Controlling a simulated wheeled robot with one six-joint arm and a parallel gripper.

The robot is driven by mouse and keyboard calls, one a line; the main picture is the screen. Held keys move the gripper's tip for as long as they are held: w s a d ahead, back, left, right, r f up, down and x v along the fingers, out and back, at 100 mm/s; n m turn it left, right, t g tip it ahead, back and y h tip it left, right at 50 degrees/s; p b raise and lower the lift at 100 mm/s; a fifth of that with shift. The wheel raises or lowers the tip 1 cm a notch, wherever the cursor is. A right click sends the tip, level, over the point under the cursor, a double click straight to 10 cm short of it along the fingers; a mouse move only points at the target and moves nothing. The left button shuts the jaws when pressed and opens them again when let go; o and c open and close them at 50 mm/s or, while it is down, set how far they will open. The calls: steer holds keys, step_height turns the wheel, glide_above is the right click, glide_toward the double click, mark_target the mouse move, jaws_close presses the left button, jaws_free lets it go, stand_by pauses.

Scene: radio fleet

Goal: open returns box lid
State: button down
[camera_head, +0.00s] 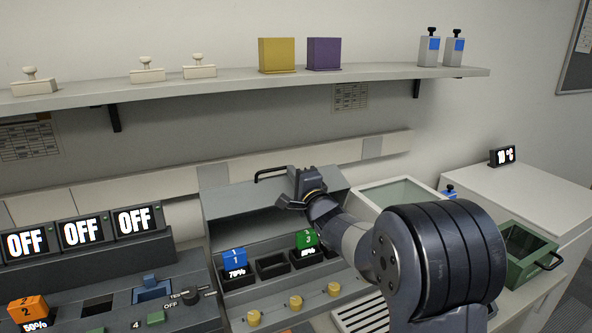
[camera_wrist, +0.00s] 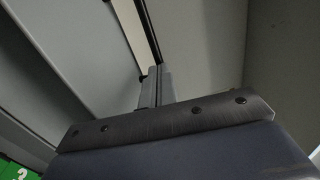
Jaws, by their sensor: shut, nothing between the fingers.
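A grey box with a tilted grey lid (camera_head: 232,201) stands at the middle of the bench in the head view. The lid stands raised over a shaded opening, and a black bar handle (camera_head: 270,174) shows along its top edge. No label marks it as the returns box. My gripper (camera_head: 296,199) is at the lid's right half, close to the handle's right end; whether it touches the lid cannot be told. In the wrist view my gripper (camera_wrist: 155,86) shows its fingers together and empty, close to grey panels. My wrist and arm hide the lid's lower right part.
A blue pack (camera_head: 234,262) and a green pack (camera_head: 306,243) sit in slots before the opening, with yellow knobs in front. A glass-topped bin (camera_head: 399,192) and a green crate (camera_head: 525,255) stand right. A shelf (camera_head: 220,83) runs above.

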mark_target(285, 175)
steer(key=shift+w+a+r+g+h+p, duration=0.15)
steer(key=shift+w+a+g+p, duration=0.45)
steer(key=shift+p, duration=1.35)
steer(key=shift+w+a+r+g+h+p, duration=0.1)
steer(key=shift+w+g+h+p, duration=0.15)
steer(key=shift+w+p, duration=1.25)
steer(key=shift+w+a+r+g+h+p, duration=0.1)
steer(key=shift+w+a+g+p, duration=0.3)
steer(key=shift+p, duration=2)
steer(key=shift+w+f+g+p, duration=0.15)
steer(key=shift+f+g+p, duration=0.1)
steer(key=shift+p, duration=0.5)
steer(key=shift+w+f, duration=0.15)
steer(key=shift+f, duration=0.05)
steer(key=shift+a, duration=0.1)
